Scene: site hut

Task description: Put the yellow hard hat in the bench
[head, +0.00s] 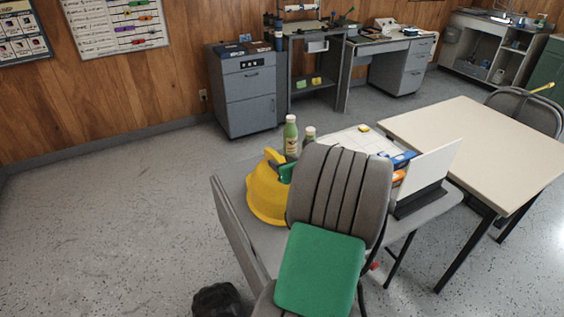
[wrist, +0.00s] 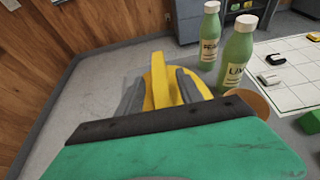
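A strip of yellow shows between the ridge and the right finger. A grey bench (head: 312,90) with an open shelf stands against the far wall.
Two green bottles (wrist: 238,55) stand just right of the hat. A white gridded board (wrist: 285,75) lies beyond them. Open floor (head: 100,220) lies to the left.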

